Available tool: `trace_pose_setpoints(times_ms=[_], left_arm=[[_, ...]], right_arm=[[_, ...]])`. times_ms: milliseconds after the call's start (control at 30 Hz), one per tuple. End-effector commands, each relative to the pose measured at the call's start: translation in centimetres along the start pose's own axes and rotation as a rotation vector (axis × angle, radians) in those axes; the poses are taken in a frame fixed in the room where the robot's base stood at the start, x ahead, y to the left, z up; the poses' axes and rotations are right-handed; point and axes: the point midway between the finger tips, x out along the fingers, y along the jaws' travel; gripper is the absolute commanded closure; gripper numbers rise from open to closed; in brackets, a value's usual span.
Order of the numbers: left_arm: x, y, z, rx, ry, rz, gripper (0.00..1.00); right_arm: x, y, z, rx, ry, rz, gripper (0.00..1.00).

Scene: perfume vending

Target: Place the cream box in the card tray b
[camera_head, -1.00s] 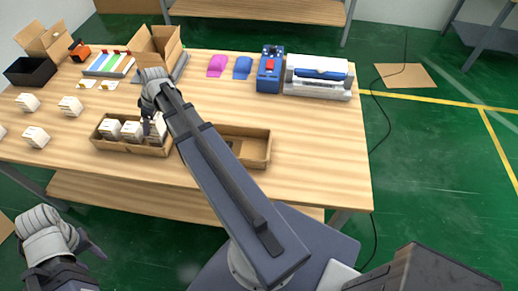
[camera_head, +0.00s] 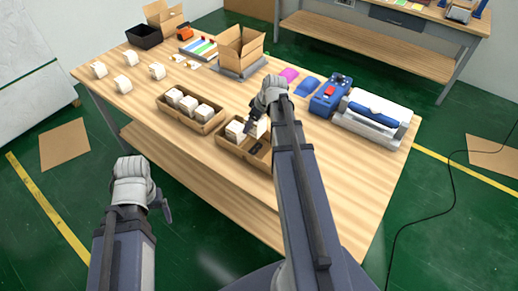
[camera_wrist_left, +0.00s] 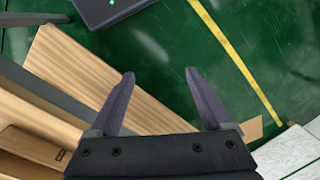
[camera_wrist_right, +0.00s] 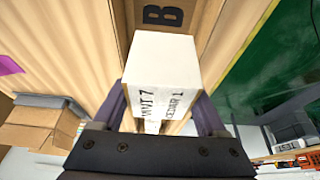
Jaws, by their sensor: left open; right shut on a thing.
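My right gripper (camera_head: 258,122) is shut on a cream box (camera_wrist_right: 162,62) with dark lettering, at card tray b (camera_head: 228,146). The tray's letter B and brown cardboard (camera_wrist_right: 210,45) show beyond the box in the right wrist view. The held box (camera_head: 262,128) is partly hidden by the gripper in the head view; I cannot tell whether it touches the tray floor. Another cream box (camera_head: 235,131) is at the left end of the tray. My left gripper (camera_head: 166,205) is open and empty in front of the table; its spread fingers (camera_wrist_left: 165,100) show in the left wrist view.
Another card tray (camera_head: 182,117) with several cream boxes stands to the left. Several loose boxes (camera_head: 122,84) lie farther left. An open carton (camera_head: 240,48), a blue device (camera_head: 329,97) and a white machine (camera_head: 372,117) stand behind and right. The table's front strip is clear.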

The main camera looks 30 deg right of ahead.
Motion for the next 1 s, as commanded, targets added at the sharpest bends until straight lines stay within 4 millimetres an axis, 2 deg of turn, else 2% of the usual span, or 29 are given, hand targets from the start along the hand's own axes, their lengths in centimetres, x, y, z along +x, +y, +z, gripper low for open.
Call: trace_pose_setpoints(times_ms=[33, 133, 467, 767, 1000], left_arm=[[0.4, 0.0, 0.0, 0.0, 0.0, 0.0, 0.11], [1.2, 0.1, -0.1, 0.0, 0.0, 0.0, 0.0], [6.1, 0.6, -0.3, 0.0, 0.0, 0.0, 0.0], [6.6, 0.6, -0.4, 0.0, 0.0, 0.0, 0.0], [9.3, 0.9, -0.5, 0.0, 0.0, 0.0, 0.0]], right_arm=[[0.3, 0.0, 0.1, 0.0, 0.0, 0.0, 0.86], [1.2, 0.0, 0.5, 0.0, 0.0, 0.0, 0.86], [5.7, 0.0, 2.3, 0.001, 0.0, 0.001, 0.86], [6.1, 0.0, 2.5, 0.001, 0.0, 0.001, 0.86], [8.7, 0.0, 3.6, 0.001, 0.0, 0.001, 0.86]])
